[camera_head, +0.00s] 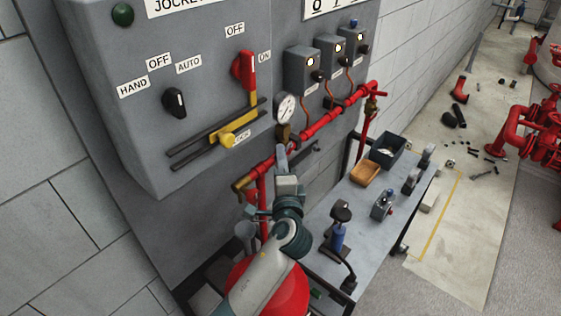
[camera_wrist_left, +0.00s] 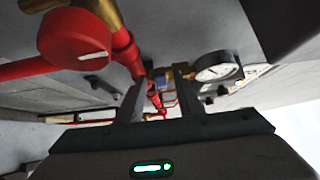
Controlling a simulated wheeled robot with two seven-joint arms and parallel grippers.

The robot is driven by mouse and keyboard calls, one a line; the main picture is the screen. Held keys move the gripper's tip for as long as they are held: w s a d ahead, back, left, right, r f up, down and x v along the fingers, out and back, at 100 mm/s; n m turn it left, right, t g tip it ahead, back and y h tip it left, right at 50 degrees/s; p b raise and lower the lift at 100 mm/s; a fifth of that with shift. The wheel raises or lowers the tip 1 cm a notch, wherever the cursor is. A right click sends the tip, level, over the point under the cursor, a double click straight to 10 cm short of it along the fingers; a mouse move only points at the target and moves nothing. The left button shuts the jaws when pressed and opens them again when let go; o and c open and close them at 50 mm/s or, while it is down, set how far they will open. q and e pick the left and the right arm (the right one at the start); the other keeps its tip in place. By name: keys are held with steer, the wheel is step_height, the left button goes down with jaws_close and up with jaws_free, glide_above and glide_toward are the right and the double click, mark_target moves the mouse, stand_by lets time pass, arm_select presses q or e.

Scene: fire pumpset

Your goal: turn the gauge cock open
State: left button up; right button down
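The round white pressure gauge (camera_head: 286,108) stands above the red pipe, against the grey cabinet. The small brass gauge cock (camera_head: 283,133) sits just below it; its handle is too small to read in the head view. My left gripper (camera_head: 281,157) points up at the cock from below. In the left wrist view the two fingers of my left gripper (camera_wrist_left: 160,95) are apart, with a gap between them. The brass and bluish cock (camera_wrist_left: 160,76) shows beyond that gap, left of the gauge (camera_wrist_left: 217,73). I cannot tell whether the fingers touch it. My right gripper is not in view.
The red pipe (camera_head: 322,122) runs along the cabinet, with a brass fitting (camera_head: 243,183) at its lower end. A red round-ended part (camera_wrist_left: 75,36) is close in the wrist view.

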arm_select(q)
steer(key=shift+w, duration=0.3)
steer(key=shift+a, duration=0.1)
jaws_close()
steer(key=shift+r, duration=0.1)
